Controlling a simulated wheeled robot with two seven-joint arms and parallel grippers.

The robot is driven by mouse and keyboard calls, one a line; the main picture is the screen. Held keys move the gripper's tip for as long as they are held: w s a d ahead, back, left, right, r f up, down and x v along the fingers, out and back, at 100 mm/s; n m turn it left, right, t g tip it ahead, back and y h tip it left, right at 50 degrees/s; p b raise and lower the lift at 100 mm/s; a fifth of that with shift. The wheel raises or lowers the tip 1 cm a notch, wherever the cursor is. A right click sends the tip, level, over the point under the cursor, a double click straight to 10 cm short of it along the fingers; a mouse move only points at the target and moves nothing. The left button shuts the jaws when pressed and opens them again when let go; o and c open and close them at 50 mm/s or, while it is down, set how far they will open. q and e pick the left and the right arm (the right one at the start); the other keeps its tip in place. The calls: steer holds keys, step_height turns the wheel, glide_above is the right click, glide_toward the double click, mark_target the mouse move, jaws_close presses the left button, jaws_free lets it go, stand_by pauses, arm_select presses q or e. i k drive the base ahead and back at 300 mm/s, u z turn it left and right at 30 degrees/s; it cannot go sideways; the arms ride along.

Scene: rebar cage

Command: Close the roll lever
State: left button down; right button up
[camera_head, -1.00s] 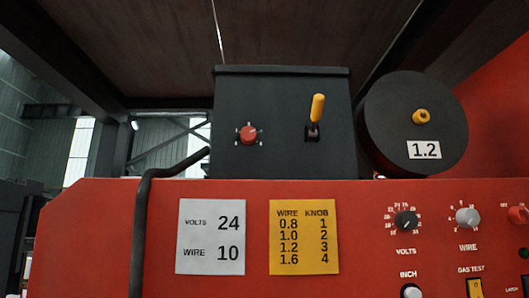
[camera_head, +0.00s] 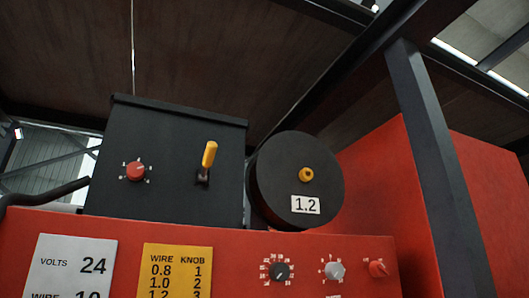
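The roll lever (camera_head: 209,156) has a yellow handle and a dark base. It stands up from the face of the black box (camera_head: 160,208), with its handle tilted slightly right. A red knob (camera_head: 135,171) sits left of it on the same box. A black wire spool (camera_head: 272,185) with a yellow hub and a "1.2" label is just right of the box. Neither of my grippers shows in the head view.
The red panel (camera_head: 215,240) below carries a white card (camera_head: 68,262), a yellow wire-knob chart (camera_head: 175,268) and several knobs. A dark slanted post (camera_head: 440,165) stands at the right. A black bent bar (camera_head: 45,195) crosses at the left.

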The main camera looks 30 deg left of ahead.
mark_target(212, 147)
steer(key=z, duration=1.9)
steer(key=k, duration=1.1)
steer(key=u, duration=1.45)
steer(key=i, duration=0.5)
steer(key=z, duration=0.05)
